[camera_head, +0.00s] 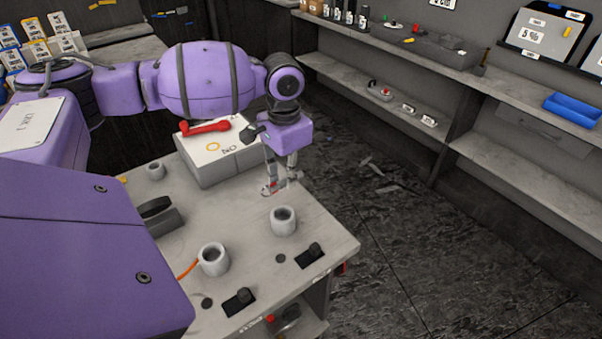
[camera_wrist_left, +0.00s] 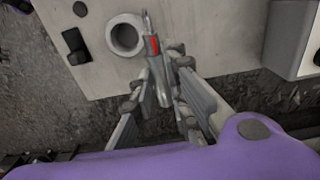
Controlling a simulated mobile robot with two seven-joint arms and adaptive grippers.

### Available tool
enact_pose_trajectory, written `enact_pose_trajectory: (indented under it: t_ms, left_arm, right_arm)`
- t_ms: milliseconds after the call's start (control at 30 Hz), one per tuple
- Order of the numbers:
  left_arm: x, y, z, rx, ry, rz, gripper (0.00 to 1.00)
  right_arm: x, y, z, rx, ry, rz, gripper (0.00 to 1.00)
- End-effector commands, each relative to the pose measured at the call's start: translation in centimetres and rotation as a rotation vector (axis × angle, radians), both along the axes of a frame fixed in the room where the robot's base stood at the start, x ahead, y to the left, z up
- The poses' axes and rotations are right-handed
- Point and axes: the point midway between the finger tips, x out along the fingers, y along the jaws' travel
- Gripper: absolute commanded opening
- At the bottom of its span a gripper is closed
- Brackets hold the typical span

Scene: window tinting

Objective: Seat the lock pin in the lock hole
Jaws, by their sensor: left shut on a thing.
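My left gripper (camera_head: 279,178) is shut on a slim grey tool with a red band (camera_wrist_left: 154,46), held over the worktop just behind a light round cup. In the left wrist view the fingers (camera_wrist_left: 166,85) close around its body, and its narrow tip points toward the cup side. I cannot tell whether this tool is the lock pin. Two small dark round holes, one right (camera_head: 280,258) and one left (camera_head: 207,302), show in the worktop. Beside each is a black block with a knob, one right (camera_head: 312,254) and one left (camera_head: 239,299). My right gripper is not in view.
Light cups stand at the right (camera_head: 283,221), left (camera_head: 213,259) and back (camera_head: 155,170) of the worktop (camera_head: 240,205). A grey box (camera_head: 207,168) carries a red handle-like item (camera_head: 205,127). Shelves with a blue tray (camera_head: 572,109) line the right wall. Open floor lies between.

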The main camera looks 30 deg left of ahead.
Motion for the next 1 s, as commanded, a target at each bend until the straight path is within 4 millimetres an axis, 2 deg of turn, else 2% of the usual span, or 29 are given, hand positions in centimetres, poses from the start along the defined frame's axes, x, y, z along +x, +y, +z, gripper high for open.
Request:
enact_pose_trajectory:
  t_ms: [100, 267, 433, 567, 800, 900, 1000]
  left_arm:
    - [0.0, 0.1, 1.0, 0.002, -0.001, 0.0, 0.0]
    - [0.0, 0.1, 1.2, 0.001, 0.001, 0.023, 0.0]
    - [-1.1, -0.3, 1.2, 0.001, 0.002, 0.188, 0.0]
    - [-3.0, -3.5, 1.5, -0.004, 0.0, 0.33, 0.0]
    - [-7.5, -11.5, 3.5, -0.006, -0.005, 0.46, 0.0]
    - [-8.7, -13.7, 4.2, -0.004, -0.006, 0.432, 0.0]
    - [-9.1, -14.8, 4.5, -0.002, -0.003, 0.401, 0.0]
  right_arm:
    - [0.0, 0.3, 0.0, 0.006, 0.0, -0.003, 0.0]
    - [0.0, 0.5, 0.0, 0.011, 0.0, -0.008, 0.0]
    - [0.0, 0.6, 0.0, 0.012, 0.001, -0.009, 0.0]
    - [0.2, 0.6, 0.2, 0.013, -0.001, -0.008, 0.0]
    - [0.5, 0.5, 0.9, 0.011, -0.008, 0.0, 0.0]
    - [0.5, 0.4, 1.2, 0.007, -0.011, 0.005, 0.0]
    - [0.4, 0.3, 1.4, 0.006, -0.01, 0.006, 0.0]
